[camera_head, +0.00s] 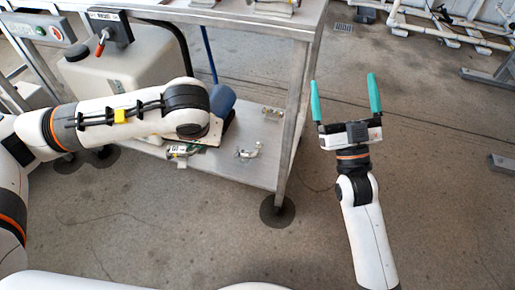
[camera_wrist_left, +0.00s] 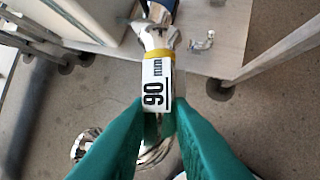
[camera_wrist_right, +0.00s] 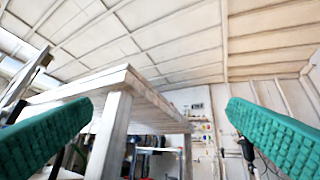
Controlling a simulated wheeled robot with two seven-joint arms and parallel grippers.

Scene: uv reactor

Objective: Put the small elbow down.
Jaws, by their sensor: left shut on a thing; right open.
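My left gripper (camera_wrist_left: 156,108) is shut on a shiny metal elbow (camera_wrist_left: 158,38) with a white "90 mm" tag and a yellow band. In the left wrist view, more shiny curved metal shows below and between the teal fingers. In the head view, my left forearm hides these fingers. A small metal piece with a yellow mark (camera_head: 179,152) shows just below that forearm, by the lower shelf (camera_head: 240,168); I cannot tell whether it is the held one. My right gripper (camera_head: 346,100) is open and empty, right of the cart.
Another small metal elbow (camera_head: 249,151) lies on the lower shelf, with a metal fitting (camera_head: 272,112) farther back. A blue rounded thing (camera_head: 222,100) is beside my left forearm. The cart leg (camera_head: 294,130) stands at the shelf's right corner. Floor is clear in front.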

